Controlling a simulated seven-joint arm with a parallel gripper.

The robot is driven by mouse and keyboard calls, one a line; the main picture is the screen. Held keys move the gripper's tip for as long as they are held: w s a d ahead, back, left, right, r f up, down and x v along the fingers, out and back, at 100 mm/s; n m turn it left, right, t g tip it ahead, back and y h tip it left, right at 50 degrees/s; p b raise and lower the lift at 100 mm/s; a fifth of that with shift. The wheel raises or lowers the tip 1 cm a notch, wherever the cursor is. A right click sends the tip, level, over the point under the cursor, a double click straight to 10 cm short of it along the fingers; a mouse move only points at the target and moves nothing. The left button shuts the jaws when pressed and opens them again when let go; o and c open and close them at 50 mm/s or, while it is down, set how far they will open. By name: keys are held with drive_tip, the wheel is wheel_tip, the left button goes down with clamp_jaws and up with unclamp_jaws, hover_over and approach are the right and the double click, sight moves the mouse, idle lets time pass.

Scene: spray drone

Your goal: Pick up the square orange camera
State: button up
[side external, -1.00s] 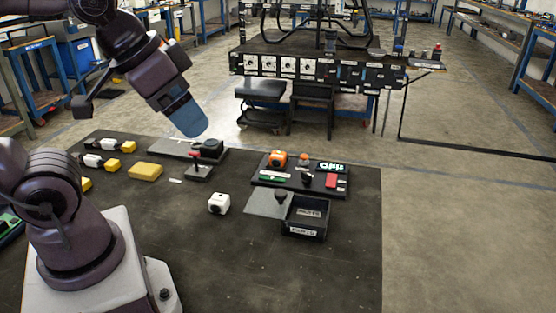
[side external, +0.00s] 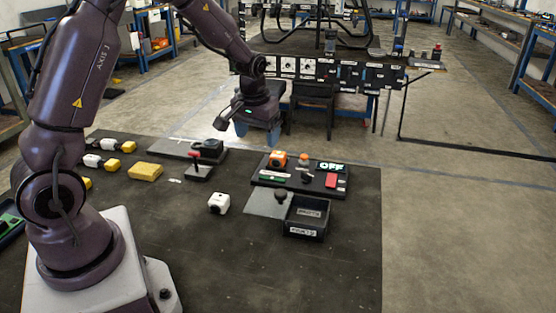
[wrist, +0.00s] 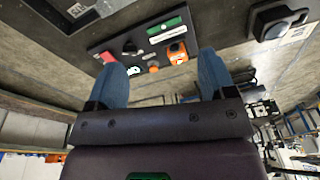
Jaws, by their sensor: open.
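The square orange camera (side external: 277,159) sits on the back left part of a black board (side external: 268,181) on the dark table. It also shows in the wrist view (wrist: 178,53), between my fingers in the picture, with its round lens visible. My gripper (side external: 257,137) is open, with blue fingers pointing down, above and a little left of the camera. In the wrist view my gripper (wrist: 160,75) shows its two blue fingers spread apart with nothing between them.
The board also carries a small orange knob (side external: 304,157), a green strip (side external: 272,179), a red block (side external: 331,181) and an OFF sign (side external: 331,167). A black bin (side external: 306,217) stands in front, a white cube camera (side external: 218,203) to the left. The front table area is clear.

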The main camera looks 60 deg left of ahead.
drive_tip(key=w+a+f+n+y, duration=0.1)
drive_tip(key=w+a+f, duration=0.3)
drive_tip(key=a+f, duration=0.1)
drive_tip(key=n+t, duration=0.2)
approach(278, 154)
drive_tip(key=f, duration=0.3)
drive_tip(key=shift+w+f+y, duration=0.25)
drive_tip(key=shift+f+y, duration=0.15)
drive_tip(key=shift+w+x, duration=0.2)
drive_tip(key=shift+x, duration=2.6)
drive_tip(key=shift+a+r, duration=0.1)
drive_tip(key=shift+r, duration=0.05)
drive_tip(key=c, duration=1)
